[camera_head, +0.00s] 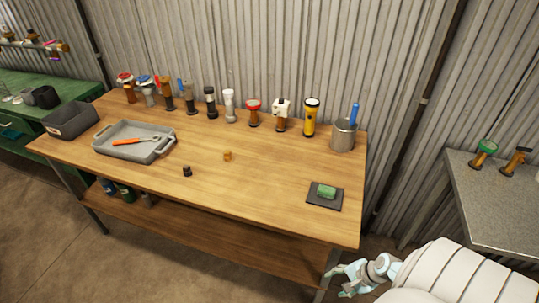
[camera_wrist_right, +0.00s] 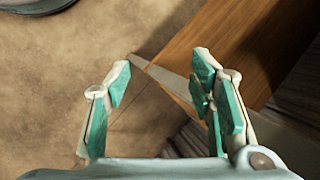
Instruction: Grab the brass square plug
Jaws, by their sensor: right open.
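A small brass plug (camera_head: 227,156) sits on the middle of the wooden table, clear of other things. A small dark plug (camera_head: 187,171) stands to its left, nearer the table's front edge. My right gripper (camera_head: 337,273) is below the table's front right corner, well away from the brass plug. In the right wrist view the right gripper (camera_wrist_right: 158,93) is open and empty, with floor and the table's wooden edge beyond its fingers. My left gripper is not in view.
The wooden table (camera_head: 270,188) holds a grey tray (camera_head: 129,151) with an orange-handled tool, a dark bin (camera_head: 70,120), a row of valves, a yellow flashlight (camera_head: 310,118), a metal cup (camera_head: 343,136) and a green block (camera_head: 326,191) on a dark mat.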

